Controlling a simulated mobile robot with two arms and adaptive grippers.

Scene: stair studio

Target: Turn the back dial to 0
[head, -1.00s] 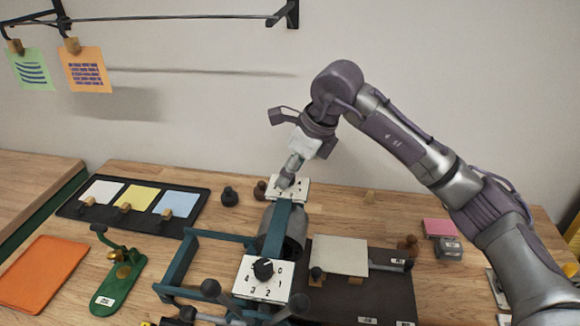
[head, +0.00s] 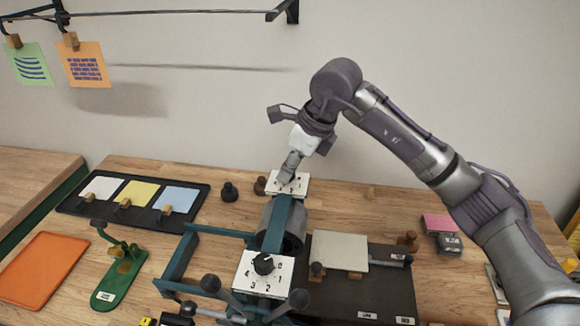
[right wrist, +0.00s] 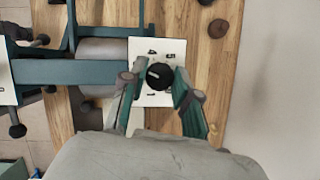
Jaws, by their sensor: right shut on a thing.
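The back dial is a black round knob (right wrist: 159,76) on a white numbered plate (right wrist: 146,47), with a pale pointer mark towards the left in the right wrist view. Its figures are too small to read surely. In the head view the back plate (head: 300,185) lies at the far end of the teal press, and my gripper hides the knob. My right gripper (head: 287,180) comes down onto it from above. In the right wrist view its fingers (right wrist: 158,86) are shut on the knob from both sides. My left gripper is not in view.
The front dial (head: 263,264) sits on a numbered white plate nearer me. A grey roller (head: 293,240) and teal frame (head: 176,262) lie between. A wall rises behind.

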